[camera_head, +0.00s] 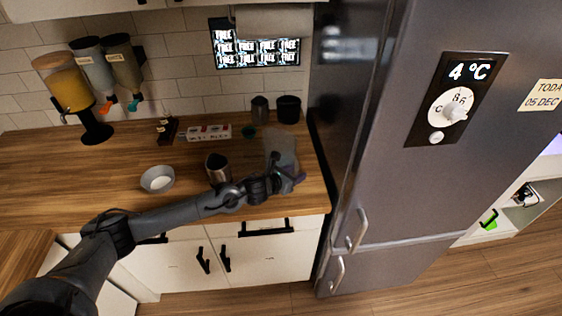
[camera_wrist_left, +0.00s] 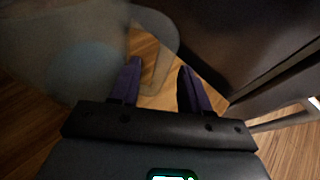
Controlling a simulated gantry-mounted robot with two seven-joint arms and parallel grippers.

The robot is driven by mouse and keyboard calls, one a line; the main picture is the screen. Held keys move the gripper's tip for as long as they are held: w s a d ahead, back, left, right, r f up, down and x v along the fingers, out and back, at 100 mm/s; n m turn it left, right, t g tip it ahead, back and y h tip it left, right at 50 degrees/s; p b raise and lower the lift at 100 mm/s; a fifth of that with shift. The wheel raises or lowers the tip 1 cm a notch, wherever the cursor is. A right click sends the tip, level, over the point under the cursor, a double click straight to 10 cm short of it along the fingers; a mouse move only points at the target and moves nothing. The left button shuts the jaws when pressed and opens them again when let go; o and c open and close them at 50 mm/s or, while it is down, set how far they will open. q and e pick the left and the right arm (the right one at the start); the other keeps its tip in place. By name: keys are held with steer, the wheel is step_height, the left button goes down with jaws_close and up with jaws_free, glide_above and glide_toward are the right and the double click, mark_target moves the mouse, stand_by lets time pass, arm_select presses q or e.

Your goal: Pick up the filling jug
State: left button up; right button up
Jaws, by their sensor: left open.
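The filling jug, a grey translucent vessel (camera_head: 281,145), stands upright on the wooden counter near the fridge. In the left wrist view the jug (camera_wrist_left: 65,50) fills the upper left, and its curved handle (camera_wrist_left: 160,25) reaches over toward my fingers. My left gripper (camera_head: 295,180) is at the jug's near side, low over the counter's front edge. In the wrist view its two purple fingers (camera_wrist_left: 160,88) are open, with the lower part of the handle showing in or just beyond the gap. I cannot tell whether they touch it. My right gripper is not in view.
The dark fridge (camera_head: 370,140) stands close on the right. A metal pitcher (camera_head: 217,168) and a white bowl (camera_head: 158,179) are left of the jug. Dark canisters (camera_head: 288,109) stand behind it. Counter space is clear at the left.

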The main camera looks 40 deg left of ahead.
arm_select(q)
steer(key=shift+w+f, duration=0.25)
steer(key=shift+w, duration=0.3)
jaws_close()
steer(key=shift+r, duration=0.2)
